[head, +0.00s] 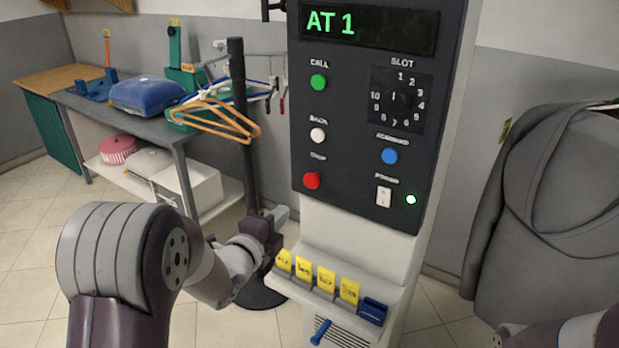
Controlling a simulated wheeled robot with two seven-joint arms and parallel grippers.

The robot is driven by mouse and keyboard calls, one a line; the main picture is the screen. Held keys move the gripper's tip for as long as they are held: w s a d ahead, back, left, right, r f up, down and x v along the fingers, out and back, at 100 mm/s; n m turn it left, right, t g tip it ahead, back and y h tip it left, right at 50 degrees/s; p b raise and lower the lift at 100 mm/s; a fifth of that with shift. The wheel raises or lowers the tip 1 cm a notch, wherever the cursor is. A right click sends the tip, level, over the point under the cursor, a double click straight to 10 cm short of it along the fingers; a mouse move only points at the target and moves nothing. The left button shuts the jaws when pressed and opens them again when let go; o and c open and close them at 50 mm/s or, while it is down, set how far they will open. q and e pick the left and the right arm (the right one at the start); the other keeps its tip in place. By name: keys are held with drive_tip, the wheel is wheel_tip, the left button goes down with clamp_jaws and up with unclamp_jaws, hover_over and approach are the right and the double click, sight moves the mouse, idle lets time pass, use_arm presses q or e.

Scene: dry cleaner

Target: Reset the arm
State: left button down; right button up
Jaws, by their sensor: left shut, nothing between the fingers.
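My left arm comes in from the lower left, and its gripper (280,214) is shut and empty. It is in front of the black pole, just left of the control panel's white column and above the ledge of yellow tags. Part of my right arm shows at the lower right edge; its gripper is not in view.
The dark control panel (358,170) reads "AT 1" and has green, white, red and blue buttons, a slot dial and a switch. Yellow tags (325,278) stand on the ledge below. Wooden hangers (215,120) hang left of it. A grey coat (555,200) hangs right. A worktable (180,135) stands back left.

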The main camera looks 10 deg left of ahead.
use_arm(q)
drive_tip(key=s+a+f+n+g+y+p, duration=0.2)
drive_tip(key=s+a+f+n+g+y, duration=0.2)
drive_tip(key=s+f+n+g, duration=0.9)
drive_tip(key=s+d+r+n+g+p, duration=0.1)
drive_tip(key=s+d+r+n+p, duration=0.1)
drive_tip(key=s, duration=0.3)
drive_tip(key=s+d+r+n+g+p, duration=0.1)
drive_tip(key=s+d+r+n+p, duration=0.1)
drive_tip(key=s+d+r+n, duration=0.1)
drive_tip(key=s+r+n, duration=0.1)
drive_tip(key=s+n, duration=0.1)
drive_tip(key=s, duration=0.1)
drive_tip(key=shift+d+r+p, duration=0.2)
drive_tip(key=shift+d+p, duration=0.15)
drive_tip(key=shift+p, duration=0.05)
